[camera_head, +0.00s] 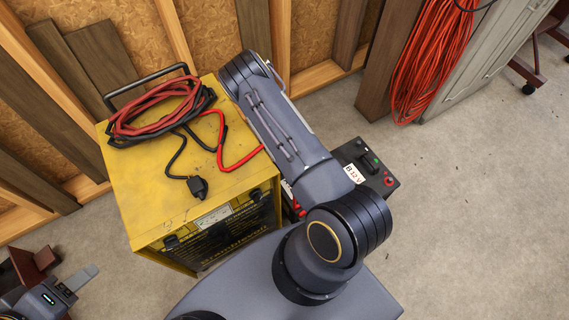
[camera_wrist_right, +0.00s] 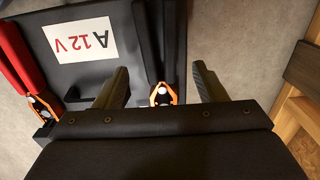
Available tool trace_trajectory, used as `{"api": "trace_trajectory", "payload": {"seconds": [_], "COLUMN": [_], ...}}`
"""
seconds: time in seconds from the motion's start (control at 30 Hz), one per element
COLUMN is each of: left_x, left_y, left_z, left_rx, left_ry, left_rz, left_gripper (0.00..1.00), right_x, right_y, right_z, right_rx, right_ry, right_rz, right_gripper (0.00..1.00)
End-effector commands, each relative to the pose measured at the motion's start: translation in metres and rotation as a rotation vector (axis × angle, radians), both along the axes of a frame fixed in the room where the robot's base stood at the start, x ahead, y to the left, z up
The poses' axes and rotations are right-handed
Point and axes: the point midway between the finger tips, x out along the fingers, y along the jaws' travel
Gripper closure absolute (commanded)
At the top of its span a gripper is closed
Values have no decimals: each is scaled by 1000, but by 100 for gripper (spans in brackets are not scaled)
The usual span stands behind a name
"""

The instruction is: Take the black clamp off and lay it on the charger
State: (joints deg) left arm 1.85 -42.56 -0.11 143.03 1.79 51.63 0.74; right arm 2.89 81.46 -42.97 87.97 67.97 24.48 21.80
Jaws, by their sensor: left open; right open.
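The yellow charger (camera_head: 130,205) stands left of centre in the head view, its top partly covered by coiled cables. In the right wrist view, a clamp with black handles (camera_wrist_right: 175,40) and orange jaws sits at the edge of the battery marked A 12 V (camera_wrist_right: 120,75). My right gripper (camera_wrist_right: 162,88) is open, with its fingers apart on either side of these jaws, not closed on them. In the head view my right arm hides this gripper and clamp. My left gripper (camera_head: 76,280) is open and empty at the lower left, away from the charger.
A red clamp (camera_wrist_right: 15,60) is on battery A's other side. Red and black cables (camera_head: 155,110) coil on the charger; a black cable ends in a small black piece (camera_head: 197,187) on top. Battery B (camera_head: 375,172) stands right of my arm. Floor at right is clear.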

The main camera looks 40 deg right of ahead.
Motion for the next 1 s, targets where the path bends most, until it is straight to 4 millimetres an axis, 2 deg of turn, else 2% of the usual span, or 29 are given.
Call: {"api": "trace_trajectory", "payload": {"seconds": [0.03,0.1,0.4,0.8,1.0], "left_x": [0,0,0,0,0], "left_y": [0,0,0,0,0], "left_z": [-5,-7,-6,-6,-6], "left_rx": [0,0,0,0,0], "left_ry": [0,0,0,0,0], "left_rz": [0,0,0,0,0], "left_gripper": [50,50,50,50,50], "right_x": [0,0,1,1,1], "right_y": [0,0,0,0,0], "right_z": [-10,-15,-17,-17,-16], "right_rx": [-1,-1,0,0,0], "right_ry": [1,0,-1,-1,-2], "right_rz": [2,2,2,2,2], "right_gripper": [35,35,37,89,90]}}
